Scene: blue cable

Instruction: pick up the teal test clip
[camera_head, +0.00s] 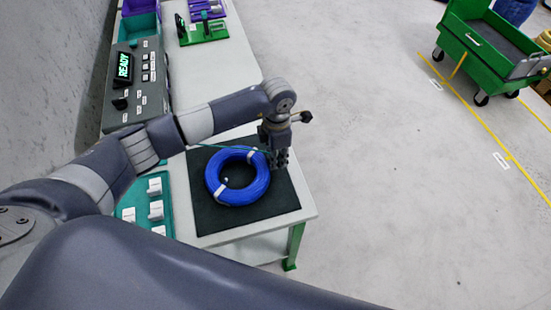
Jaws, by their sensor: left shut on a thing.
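My left gripper (279,164) points down over the right edge of the blue cable coil (238,176), with its fingers shut. A thin teal lead (228,148) runs across the back of the coil to these fingers. The teal test clip at its end is held between them and is mostly hidden, too small to make out. The coil lies flat on a black mat (215,222), bound with white ties. My right gripper is not in view.
A grey panel (150,75) with a lit READY display stands on the bench's left side. A teal tray (130,205) with white blocks is left of the mat. A green fixture (205,32) stands at the back. Open floor and a green cart (485,45) lie right.

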